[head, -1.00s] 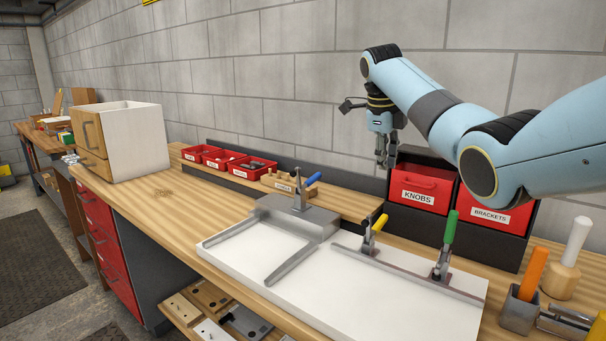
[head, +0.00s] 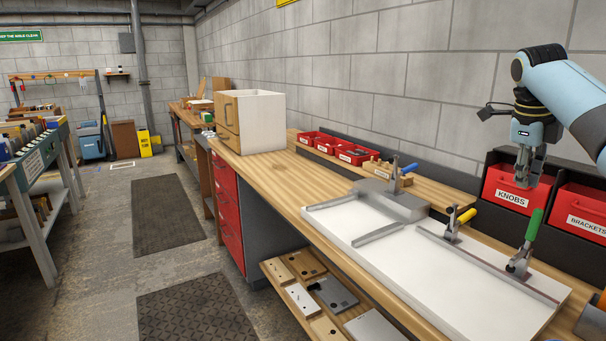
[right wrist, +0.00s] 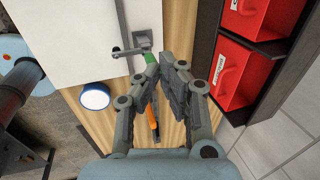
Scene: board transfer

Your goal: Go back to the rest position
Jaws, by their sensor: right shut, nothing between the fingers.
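My right gripper (head: 527,172) hangs fingers down at the right of the head view, in front of the red KNOBS bin (head: 510,188) and above the workbench (head: 290,195). It is shut and empty. The right wrist view shows its fingers (right wrist: 176,66) over the bench, with the green-handled clamp and an orange handle (right wrist: 154,112) below. The white board (head: 400,270) lies on the bench under the clamps, apart from the gripper. My left gripper is not in view.
A green-handled clamp (head: 532,228) and a yellow-handled clamp (head: 459,222) stand along the board. A BRACKETS bin (head: 582,209) is at far right. A wooden drawer box (head: 258,122) stands on the bench's far end. The aisle floor (head: 110,270) with dark mats is open on the left.

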